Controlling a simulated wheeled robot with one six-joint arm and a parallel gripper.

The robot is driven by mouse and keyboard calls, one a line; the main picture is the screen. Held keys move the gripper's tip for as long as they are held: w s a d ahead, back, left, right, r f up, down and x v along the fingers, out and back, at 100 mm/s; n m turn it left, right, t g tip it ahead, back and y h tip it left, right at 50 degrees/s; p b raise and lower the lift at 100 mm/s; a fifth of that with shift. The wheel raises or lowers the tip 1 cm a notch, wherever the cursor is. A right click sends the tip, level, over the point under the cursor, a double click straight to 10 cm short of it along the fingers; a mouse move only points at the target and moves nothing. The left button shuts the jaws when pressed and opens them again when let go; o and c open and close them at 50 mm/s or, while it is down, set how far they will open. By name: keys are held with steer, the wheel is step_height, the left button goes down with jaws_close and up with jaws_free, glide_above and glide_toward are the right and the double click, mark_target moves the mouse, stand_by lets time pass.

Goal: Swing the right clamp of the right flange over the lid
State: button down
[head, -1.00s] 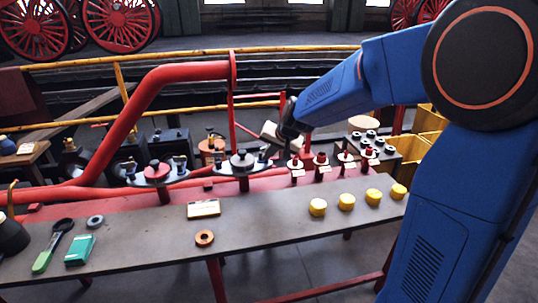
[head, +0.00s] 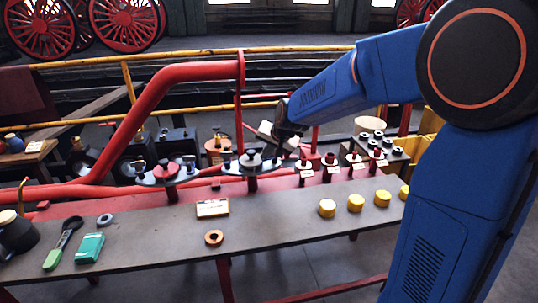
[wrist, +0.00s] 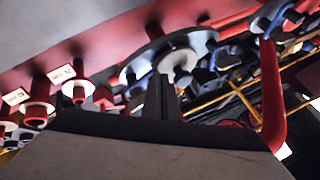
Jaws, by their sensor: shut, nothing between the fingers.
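The right flange (head: 236,170) stands on a red post at the bench's back edge. A grey lid (head: 250,161) with a dark knob sits at its middle. Its left clamp (head: 226,158) stands beside the lid. Its right clamp is mostly hidden near my gripper (head: 280,150), which is just right of the lid. In the wrist view the flange (wrist: 135,66) and pale lid (wrist: 178,61) lie just beyond my gripper's fingers (wrist: 163,90). The fingers are shut together with nothing visible between them. I cannot tell whether they touch the clamp.
The left flange (head: 150,179) with a red lid stands to the left. Red posts with white discs (head: 329,162) stand close at right. Yellow caps (head: 355,203), a label plate (head: 212,208), a copper ring (head: 214,238) and a green box (head: 89,248) lie on the bench (head: 160,245).

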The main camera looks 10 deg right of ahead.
steer(key=shift+w+a, duration=0.5)
steer(key=shift+w, duration=0.1)
stand_by(0.6)
